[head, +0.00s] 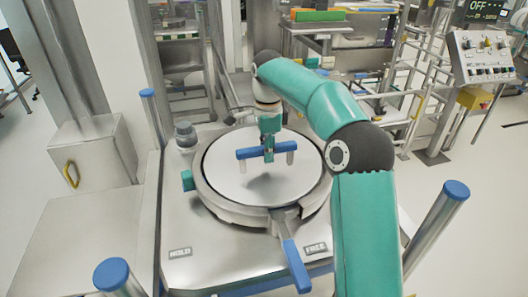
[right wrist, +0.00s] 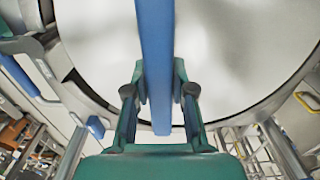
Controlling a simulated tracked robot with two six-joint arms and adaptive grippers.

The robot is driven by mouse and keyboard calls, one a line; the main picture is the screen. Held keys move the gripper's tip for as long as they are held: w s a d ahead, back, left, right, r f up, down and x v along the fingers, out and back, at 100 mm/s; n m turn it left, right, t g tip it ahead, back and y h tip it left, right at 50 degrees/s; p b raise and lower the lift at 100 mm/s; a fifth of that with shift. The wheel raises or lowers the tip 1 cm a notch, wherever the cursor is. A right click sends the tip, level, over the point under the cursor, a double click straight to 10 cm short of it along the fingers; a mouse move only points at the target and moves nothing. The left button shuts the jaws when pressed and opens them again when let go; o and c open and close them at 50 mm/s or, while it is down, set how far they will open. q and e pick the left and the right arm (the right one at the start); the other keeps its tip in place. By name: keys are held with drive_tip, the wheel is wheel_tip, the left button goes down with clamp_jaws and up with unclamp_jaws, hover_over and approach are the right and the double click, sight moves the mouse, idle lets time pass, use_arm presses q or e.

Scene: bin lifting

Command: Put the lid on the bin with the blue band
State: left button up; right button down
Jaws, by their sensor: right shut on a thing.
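The lid is a round pale disc (head: 235,175) with a blue bar handle (head: 246,153) on two pale posts. My right gripper (head: 268,150) is shut on this handle from above, near the middle of the bar. In the right wrist view the fingers (right wrist: 160,95) stand on both sides of the blue handle (right wrist: 155,40), with the pale lid (right wrist: 235,50) behind. The lid lies within the outline of a grey ring (head: 225,205); I cannot tell whether it rests there or hovers. The bin and its blue band cannot be made out. My left gripper is out of view.
The ring sits on a metal station (head: 215,265) with HOLD and FREE labels. Its blue-handled lever (head: 295,265) points forward, near FREE. Blue-capped posts stand at the corners, including front left (head: 112,275) and right (head: 440,220). A control panel (head: 482,55) stands back right.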

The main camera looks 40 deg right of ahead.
drive_tip(key=shift+s+f, duration=0.1)
drive_tip(key=shift+f, duration=0.55)
idle(0.6)
drive_tip(key=c, duration=1.4)
unclamp_jaws()
drive_tip(key=o, duration=0.5)
drive_tip(key=shift+w+d+f, duration=0.15)
drive_tip(key=shift+w+d, duration=0.1)
drive_tip(key=shift+w, duration=0.05)
drive_tip(key=shift+s+a+r, duration=0.1)
drive_tip(key=shift+a+r, duration=0.1)
drive_tip(key=shift+s+f, duration=0.1)
drive_tip(key=shift+f, duration=0.05)
drive_tip(key=shift+r, duration=3.85)
